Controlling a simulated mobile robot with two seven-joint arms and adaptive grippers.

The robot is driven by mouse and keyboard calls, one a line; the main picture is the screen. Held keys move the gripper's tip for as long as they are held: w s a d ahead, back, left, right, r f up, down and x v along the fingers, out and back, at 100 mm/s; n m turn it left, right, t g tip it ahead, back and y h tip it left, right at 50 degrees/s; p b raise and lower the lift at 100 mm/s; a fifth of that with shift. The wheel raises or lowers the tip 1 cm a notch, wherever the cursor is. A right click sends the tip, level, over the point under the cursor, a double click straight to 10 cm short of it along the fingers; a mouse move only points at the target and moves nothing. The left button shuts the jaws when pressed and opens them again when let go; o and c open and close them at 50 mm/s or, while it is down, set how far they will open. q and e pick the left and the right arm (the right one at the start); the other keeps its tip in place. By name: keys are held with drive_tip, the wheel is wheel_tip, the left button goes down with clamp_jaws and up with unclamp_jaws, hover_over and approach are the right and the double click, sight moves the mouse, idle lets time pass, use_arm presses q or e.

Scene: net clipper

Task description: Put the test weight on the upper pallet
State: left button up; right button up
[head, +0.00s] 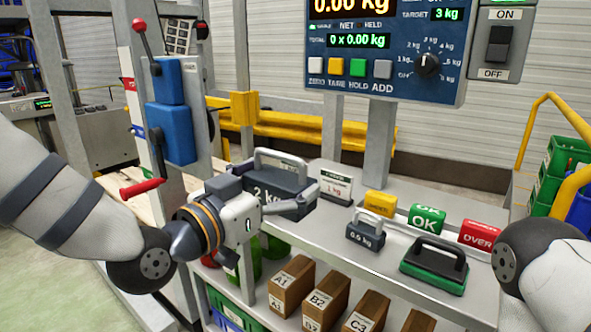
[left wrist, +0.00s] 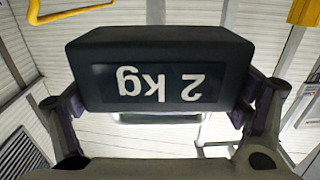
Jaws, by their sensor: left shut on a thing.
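The test weight, a dark block marked 2 kg (head: 285,180) with a grey handle, is in my left gripper (head: 268,196) near the left end of the grey bench (head: 330,222). In the left wrist view the weight (left wrist: 165,50) fills the upper middle, its label upside down, with one finger of my left gripper (left wrist: 162,108) at each side. I cannot tell from the head view whether its base touches the bench. My right arm shows at the right edge, but its gripper is out of view. I cannot clearly make out the upper pallet.
A 0.5 kg weight (head: 365,232), a card stand (head: 334,182), colored OK and OVER blocks (head: 427,219) and a green-and-black handled block (head: 435,265) stand on the bench. Boxes (head: 291,288) sit below. A grey post with a blue lever unit (head: 170,115) stands left.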

use_arm(q)
drive_tip(key=s+a+f+n+t+y, duration=0.1)
drive_tip(key=s+a+f+n+y, duration=0.1)
drive_tip(key=a+y, duration=0.3)
drive_tip(key=s+a+f+n+t+y, duration=0.2)
drive_tip(key=a+f+n+y, duration=0.1)
drive_tip(key=a, duration=0.5)
drive_tip(key=shift+s+a+n+y, duration=0.25)
drive_tip(key=shift+s+n+y, duration=0.1)
drive_tip(key=shift+n+y, duration=0.6)
drive_tip(key=shift+f, duration=0.1)
